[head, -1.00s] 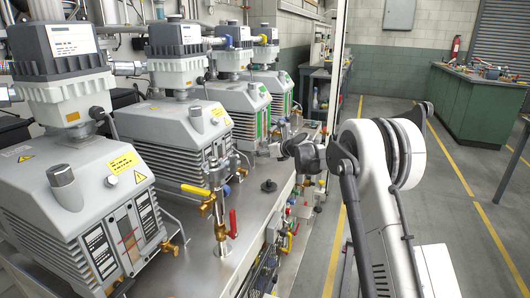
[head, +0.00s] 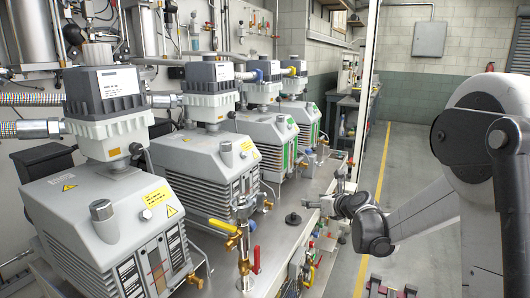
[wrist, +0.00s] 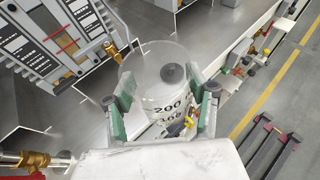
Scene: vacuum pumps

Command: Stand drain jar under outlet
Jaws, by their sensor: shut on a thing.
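In the wrist view my gripper (wrist: 163,108) is shut on a clear drain jar (wrist: 155,62), with a green-padded finger on either side. The jar has dark graduation marks, "200" among them, and I see the bench through it. In the head view my gripper (head: 330,203) is over the right edge of the bench; the jar is too small to make out there. The nearest grey pump (head: 105,215) has a brass outlet fitting (head: 194,280) low on its front right. A brass fitting also shows in the wrist view (wrist: 110,50), apart from the jar.
A brass valve assembly with a yellow handle (head: 225,228) and a red lever (head: 256,260) stands on the steel bench (head: 285,240). A black knob (head: 293,219) sits behind it. Several more pumps line the bench. The floor aisle is on the right.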

